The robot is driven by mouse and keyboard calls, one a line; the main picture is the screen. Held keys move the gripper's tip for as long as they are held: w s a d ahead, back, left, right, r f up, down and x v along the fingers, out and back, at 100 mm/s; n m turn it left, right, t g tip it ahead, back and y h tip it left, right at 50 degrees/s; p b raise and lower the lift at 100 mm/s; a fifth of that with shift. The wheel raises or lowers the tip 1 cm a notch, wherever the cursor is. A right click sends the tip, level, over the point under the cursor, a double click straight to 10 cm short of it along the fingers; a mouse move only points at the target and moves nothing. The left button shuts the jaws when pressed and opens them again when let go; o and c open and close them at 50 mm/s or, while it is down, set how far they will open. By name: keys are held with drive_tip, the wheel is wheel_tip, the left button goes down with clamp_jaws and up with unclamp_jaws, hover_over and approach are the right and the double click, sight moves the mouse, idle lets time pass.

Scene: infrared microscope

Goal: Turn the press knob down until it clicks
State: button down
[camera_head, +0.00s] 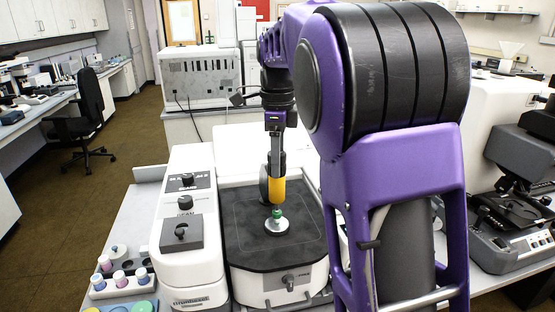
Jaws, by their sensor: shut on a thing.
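My gripper (276,172) reaches straight down over the dark stage (250,245) of the microscope. It is shut on the top of an upright yellow cylindrical piece, which looks like the press knob (278,190). A dark post (264,186) stands close beside and behind this piece. Below it is a green part (277,212), above a round white disc (277,227) on the stage. The green part looks close to the disc; I cannot tell whether they touch. The fingertips are too small to make out clearly.
A white unit with dark controls (188,235) stands left of the stage. Several small capped jars (120,278) sit in a white holder at the lower left. My purple arm hides much of the right side. Another dark instrument (515,210) stands at the far right.

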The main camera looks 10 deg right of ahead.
drive_tip(key=m, duration=0.5)
drive_tip(key=shift+m, duration=0.3)
drive_tip(key=m, duration=0.9)
drive_tip(key=shift+a+m, duration=0.15)
drive_tip(key=shift+m, duration=2.65)
drive_tip(key=shift+m, duration=0.3)
drive_tip(key=shift+c, duration=1.4)
unclamp_jaws()
drive_tip(key=shift+r, duration=0.15)
